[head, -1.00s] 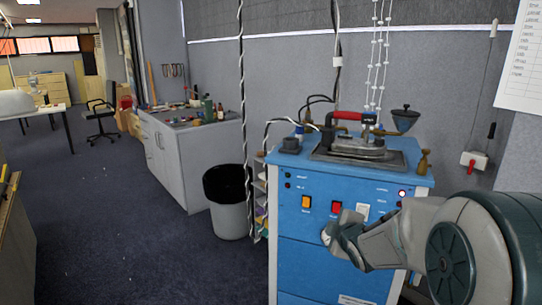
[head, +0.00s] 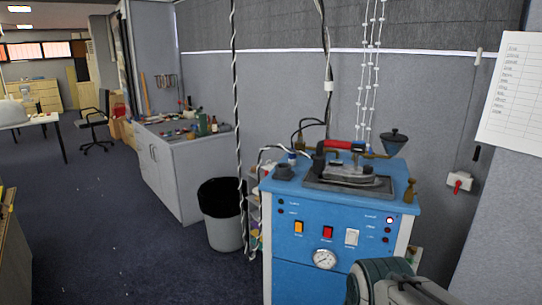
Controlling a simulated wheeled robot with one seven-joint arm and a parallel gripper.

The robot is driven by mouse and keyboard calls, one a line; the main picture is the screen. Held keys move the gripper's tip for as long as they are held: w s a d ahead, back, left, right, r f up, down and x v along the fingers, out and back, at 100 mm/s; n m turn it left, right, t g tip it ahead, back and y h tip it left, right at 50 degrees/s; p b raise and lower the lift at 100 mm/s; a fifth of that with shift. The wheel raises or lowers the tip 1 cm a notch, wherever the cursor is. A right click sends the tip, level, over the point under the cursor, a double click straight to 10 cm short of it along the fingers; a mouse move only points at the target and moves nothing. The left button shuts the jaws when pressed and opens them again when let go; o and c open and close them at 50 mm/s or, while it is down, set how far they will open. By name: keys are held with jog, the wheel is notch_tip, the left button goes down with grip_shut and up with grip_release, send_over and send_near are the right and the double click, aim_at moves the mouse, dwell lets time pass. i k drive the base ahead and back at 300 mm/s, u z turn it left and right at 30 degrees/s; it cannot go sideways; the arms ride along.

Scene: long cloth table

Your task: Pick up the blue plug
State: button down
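I cannot make out a blue plug in the head view. A small white and blue item (head: 292,158) stands at the back left of the blue machine's top, too small to identify. Part of my grey arm shows at the lower right, in front of the machine's right side. My gripper is not in view.
A blue machine (head: 290,255) with switches and a gauge bears an iron with a red handle (head: 345,146). A grey cabinet (head: 180,170) with bottles stands behind the bin. The floor (head: 100,240) at left is open.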

aim_at(292, 158)
jog(key=u, duration=1.25)
jog(key=i, duration=2.45)
jog(key=z, duration=2.8)
